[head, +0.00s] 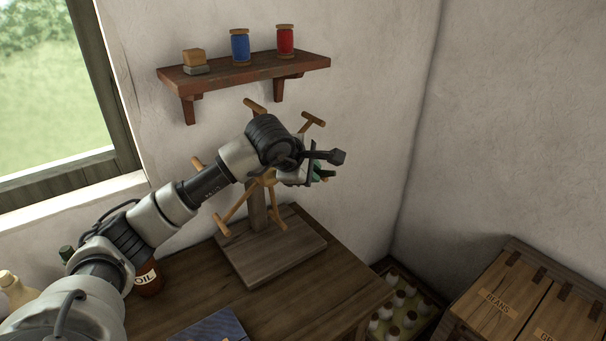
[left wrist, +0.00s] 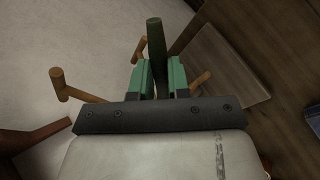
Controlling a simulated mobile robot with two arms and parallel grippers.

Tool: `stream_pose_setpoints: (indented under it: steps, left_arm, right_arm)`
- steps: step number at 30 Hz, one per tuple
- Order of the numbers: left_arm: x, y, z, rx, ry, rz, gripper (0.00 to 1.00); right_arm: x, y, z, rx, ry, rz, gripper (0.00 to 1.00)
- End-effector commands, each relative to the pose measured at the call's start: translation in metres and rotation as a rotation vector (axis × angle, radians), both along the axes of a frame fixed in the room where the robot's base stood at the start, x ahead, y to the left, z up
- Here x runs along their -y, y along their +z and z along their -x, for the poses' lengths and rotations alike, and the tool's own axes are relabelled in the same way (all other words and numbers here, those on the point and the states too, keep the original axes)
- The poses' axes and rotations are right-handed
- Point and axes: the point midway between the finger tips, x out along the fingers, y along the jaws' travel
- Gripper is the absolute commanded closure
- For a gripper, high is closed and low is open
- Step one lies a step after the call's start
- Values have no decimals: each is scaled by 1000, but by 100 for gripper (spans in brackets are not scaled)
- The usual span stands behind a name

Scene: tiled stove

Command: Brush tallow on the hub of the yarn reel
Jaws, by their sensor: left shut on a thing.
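The yarn reel (head: 256,210) is a wooden upright on a flat square base (head: 300,246), with spokes ending in short crosspieces. Its hub is mostly hidden behind my left arm in the head view. My left gripper (head: 316,173) is in front of the reel's upper right part. In the left wrist view its green fingers (left wrist: 158,82) are shut on a dark green handle (left wrist: 156,45), seemingly the brush's. Its bristles are hidden, so contact with the hub cannot be told. Reel spokes (left wrist: 75,90) show on both sides of the fingers. My right gripper is out of view.
The reel stands on a wooden table (head: 195,298) with an oil bottle (head: 148,280) and a blue book (head: 208,328). A wall shelf (head: 250,70) above holds a tan block (head: 194,56) and two spools. A bottle crate (head: 425,300) and wooden chest (head: 510,285) stand right.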

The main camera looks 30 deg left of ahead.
Motion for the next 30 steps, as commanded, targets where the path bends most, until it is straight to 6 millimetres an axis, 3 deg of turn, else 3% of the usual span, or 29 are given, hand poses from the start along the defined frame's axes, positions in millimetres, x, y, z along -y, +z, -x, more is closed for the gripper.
stream_pose_setpoints:
  steps: [12, 30]
  left_arm:
    - [3, 0, -11, 1, 0, -2, 100]
    - [-13, -4, 25, -2, 2, -2, 100]
  right_arm:
    - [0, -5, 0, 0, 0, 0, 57]
    - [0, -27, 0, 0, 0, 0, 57]
